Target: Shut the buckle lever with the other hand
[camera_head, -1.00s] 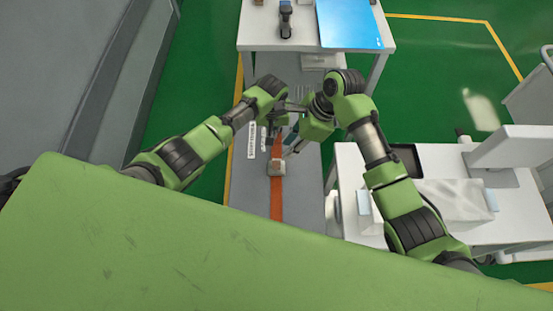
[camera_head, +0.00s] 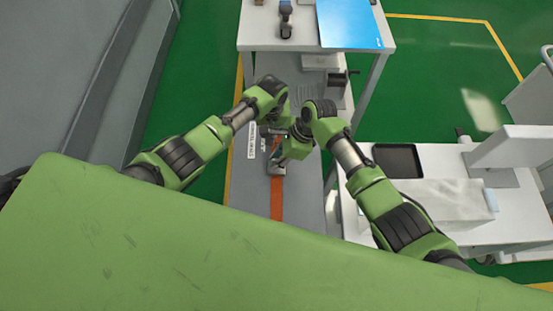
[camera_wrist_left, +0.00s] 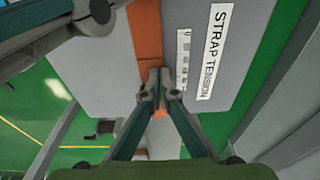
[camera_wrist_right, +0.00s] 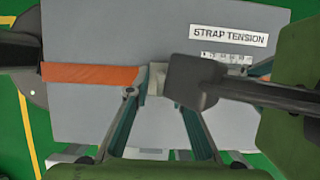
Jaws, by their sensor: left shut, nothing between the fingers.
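The orange strap (camera_head: 277,208) runs along the grey bench top. A small pale buckle (camera_wrist_right: 155,82) sits at its end in the right wrist view. My right gripper (camera_wrist_right: 155,97) is at the buckle, fingers spread on either side of it; I cannot tell if they touch it. A dark block on a bar (camera_wrist_right: 195,82) crosses in front of one finger; I cannot tell whether it is the lever or part of my left arm. My left gripper (camera_wrist_left: 162,78) is shut and empty above the strap, farther along the bench than the buckle. No lever shows clearly.
A label reading "STRAP TENSION" (camera_wrist_left: 213,45) lies beside the strap. A crank-like handle (camera_head: 340,78) stands at the bench's far right. A white cart with a black tray (camera_head: 398,160) stands to the right. A table with a blue sheet (camera_head: 348,22) is at the back.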

